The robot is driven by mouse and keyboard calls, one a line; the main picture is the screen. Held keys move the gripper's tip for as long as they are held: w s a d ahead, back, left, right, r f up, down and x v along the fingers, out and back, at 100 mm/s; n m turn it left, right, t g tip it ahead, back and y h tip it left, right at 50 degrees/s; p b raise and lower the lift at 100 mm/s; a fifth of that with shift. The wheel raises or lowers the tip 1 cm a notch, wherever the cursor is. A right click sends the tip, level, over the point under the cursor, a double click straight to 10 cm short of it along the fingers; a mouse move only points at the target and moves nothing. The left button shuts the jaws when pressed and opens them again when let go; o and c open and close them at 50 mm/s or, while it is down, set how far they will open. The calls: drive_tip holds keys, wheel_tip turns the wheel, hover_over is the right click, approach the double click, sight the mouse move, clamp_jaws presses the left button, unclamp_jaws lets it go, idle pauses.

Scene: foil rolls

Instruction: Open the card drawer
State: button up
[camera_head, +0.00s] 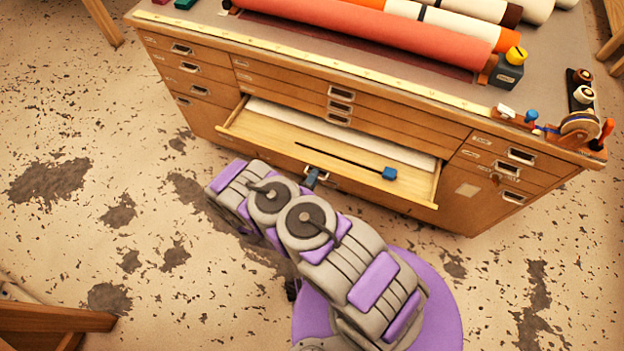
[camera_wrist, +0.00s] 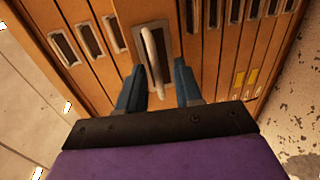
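A wide wooden drawer (camera_head: 290,157) in the cabinet's middle column is pulled partly out. It has a white lining, a dark thin rod and a blue block (camera_head: 389,173) inside. No readable label shows which drawer is the card drawer. My gripper (camera_head: 312,177) is at the front of this drawer, by its metal handle (camera_head: 327,180). In the wrist view the handle (camera_wrist: 156,55) stands between the two blue fingers of my gripper (camera_wrist: 158,80). The fingers are apart, with visible gaps beside the handle; no grip on it shows.
The wooden cabinet (camera_head: 205,112) has more closed drawers left, right and above. Its top (camera_head: 560,75) holds a red roll (camera_head: 370,25), other rolls and small tools. A wooden leg (camera_head: 103,20) stands at upper left. The speckled floor (camera_head: 100,200) at left is clear.

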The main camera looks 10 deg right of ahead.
drive_tip(key=shift+a, duration=0.1)
drive_tip(key=p+v, duration=0.3)
drive_tip(key=v, duration=1.4)
drive_tip(key=shift+s+a, duration=0.1)
drive_tip(key=shift+s, duration=0.05)
idle(0.4)
